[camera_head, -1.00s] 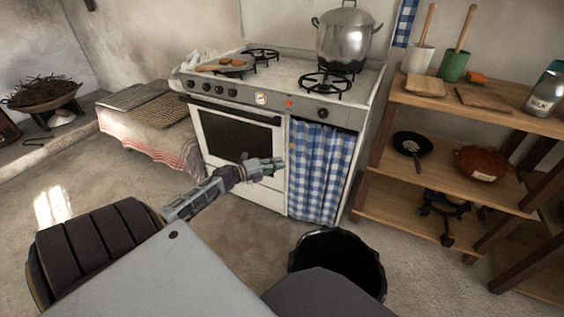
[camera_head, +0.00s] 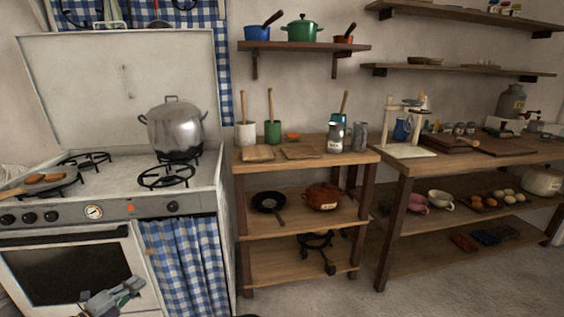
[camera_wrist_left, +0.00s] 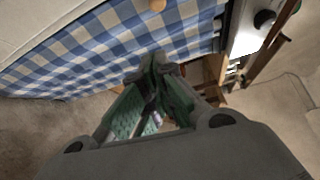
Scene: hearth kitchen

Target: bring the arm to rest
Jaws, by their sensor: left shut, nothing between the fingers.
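My left gripper (camera_head: 114,296) shows at the bottom left of the head view, in front of the oven door of the white stove (camera_head: 95,236). In the left wrist view its green-padded fingers (camera_wrist_left: 155,72) meet at the tips, shut with nothing between them. The blue checked curtain (camera_wrist_left: 110,45) of the stove lies just beyond the fingertips in that view; I cannot tell the exact gap. My right gripper is in neither view.
A large steel pot (camera_head: 176,130) stands on the stove, and a pan (camera_head: 40,186) sits on a left burner. A wooden shelf unit (camera_head: 300,205) stands right of the stove, with a longer table (camera_head: 440,162) beyond. Bare floor (camera_head: 340,290) shows at the bottom.

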